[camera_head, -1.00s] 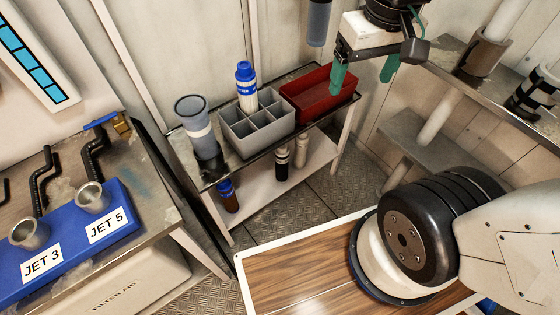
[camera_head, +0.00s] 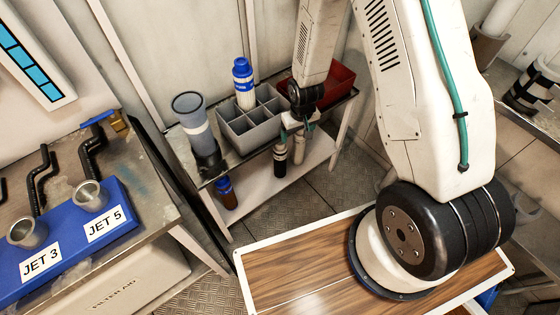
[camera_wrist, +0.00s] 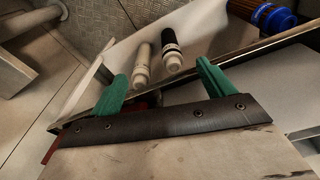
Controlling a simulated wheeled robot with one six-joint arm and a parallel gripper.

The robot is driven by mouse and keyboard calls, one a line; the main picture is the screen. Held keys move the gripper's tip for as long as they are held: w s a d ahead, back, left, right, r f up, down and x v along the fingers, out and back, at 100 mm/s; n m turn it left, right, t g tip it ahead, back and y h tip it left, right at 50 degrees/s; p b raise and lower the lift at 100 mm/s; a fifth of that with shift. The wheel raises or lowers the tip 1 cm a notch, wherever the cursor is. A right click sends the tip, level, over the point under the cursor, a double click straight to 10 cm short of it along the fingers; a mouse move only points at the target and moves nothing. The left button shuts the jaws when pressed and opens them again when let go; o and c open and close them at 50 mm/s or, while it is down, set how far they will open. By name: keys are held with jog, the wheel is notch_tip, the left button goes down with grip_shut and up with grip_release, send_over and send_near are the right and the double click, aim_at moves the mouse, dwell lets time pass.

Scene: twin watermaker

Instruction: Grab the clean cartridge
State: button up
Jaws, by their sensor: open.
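Two slim cartridge-like cylinders stand on the lower shelf of the small rack: a plain cream one (camera_head: 300,152) and one with black bands (camera_head: 281,160). Both show in the wrist view, the cream one (camera_wrist: 143,62) on the left and the banded one (camera_wrist: 170,48) beside it. I cannot tell from their looks which is the clean cartridge. My gripper (camera_head: 298,128) is above them at the rack's front edge, pointing down. In the wrist view my gripper (camera_wrist: 161,75) has its green fingers spread, with both cylinders seen between and beyond them, apparently untouched.
The rack's top shelf holds a grey divided bin (camera_head: 250,138), a red bin (camera_head: 335,85), a blue-capped bottle (camera_head: 244,85) and a grey cup-shaped vessel (camera_head: 192,120). The shelf edge (camera_wrist: 240,52) crosses close to my fingers.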

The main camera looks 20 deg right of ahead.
aim_at(283, 154)
notch_tip(283, 154, down, 15)
jog(key=s, duration=0.3)
jog(key=w+f+t, duration=0.1)
jog(key=w+t, duration=0.1)
jog(key=t, duration=0.1)
jog(key=w+a+f+t+y, duration=0.1)
jog(key=w+f+t, duration=0.1)
jog(key=t, duration=0.2)
jog(key=w+a+f+t, duration=0.1)
jog(key=w+f+t, duration=0.1)
jog(key=w+t, duration=0.1)
jog(key=shift+a+n+t, duration=0.1)
jog(key=shift+n+t, duration=0.2)
jog(key=shift+t, duration=0.1)
jog(key=shift+w, duration=0.25)
jog(key=x, duration=0.7)
jog(key=shift+f, duration=0.2)
